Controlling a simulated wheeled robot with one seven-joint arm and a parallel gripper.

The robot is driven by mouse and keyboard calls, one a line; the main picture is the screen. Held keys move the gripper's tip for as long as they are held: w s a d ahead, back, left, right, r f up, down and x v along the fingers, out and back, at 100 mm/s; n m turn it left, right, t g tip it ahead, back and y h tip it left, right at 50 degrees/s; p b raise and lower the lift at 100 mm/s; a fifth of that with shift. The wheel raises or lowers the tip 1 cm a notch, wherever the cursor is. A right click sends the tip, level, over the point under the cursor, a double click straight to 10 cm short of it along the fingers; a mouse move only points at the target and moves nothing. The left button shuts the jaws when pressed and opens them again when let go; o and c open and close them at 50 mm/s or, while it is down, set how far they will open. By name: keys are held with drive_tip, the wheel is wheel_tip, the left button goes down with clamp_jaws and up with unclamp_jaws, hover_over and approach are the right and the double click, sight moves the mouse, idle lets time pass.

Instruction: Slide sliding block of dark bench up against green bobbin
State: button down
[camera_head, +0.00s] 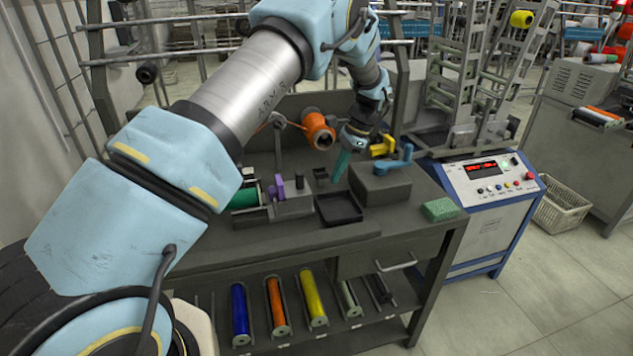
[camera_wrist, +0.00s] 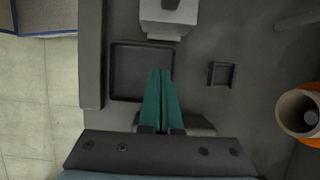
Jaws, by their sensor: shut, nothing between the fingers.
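The green bobbin (camera_head: 244,197) lies in a cradle at the left of the dark bench (camera_head: 270,238), partly hidden by my arm. The grey block (camera_head: 293,206), seemingly the sliding block, stands just to its right, with a dark knob on top and purple parts by it. I cannot tell whether block and bobbin touch. A grey block with a knob (camera_wrist: 170,14) shows at the top of the wrist view, apparently the same one. My gripper (camera_head: 338,176) has teal fingers pressed together, empty, above the black tray's edge, right of the block. Its fingertips (camera_wrist: 161,74) also show in the wrist view.
The black square tray (camera_head: 322,219) lies right of the block. A dark box (camera_head: 381,187) with a blue crank stands farther right. An orange spool (camera_head: 319,131) is behind, and a green sponge-like block (camera_head: 439,209) sits at the right. Coloured bobbins fill the lower shelf.

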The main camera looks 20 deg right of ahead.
sight(291, 191)
drive_tip(key=p+x, duration=0.1)
drive_tip(key=x, duration=0.2)
drive_tip(key=shift+a+f, duration=0.15)
drive_tip(key=shift+a, duration=0.05)
drive_tip(key=shift+w+a+p, duration=0.15)
drive_tip(key=shift+a+p, duration=0.7)
drive_tip(key=shift+a, duration=0.35)
drive_tip(key=shift+w+a+f, duration=0.1)
drive_tip(key=shift+a+f, duration=0.1)
drive_tip(key=shift+a, duration=0.5)
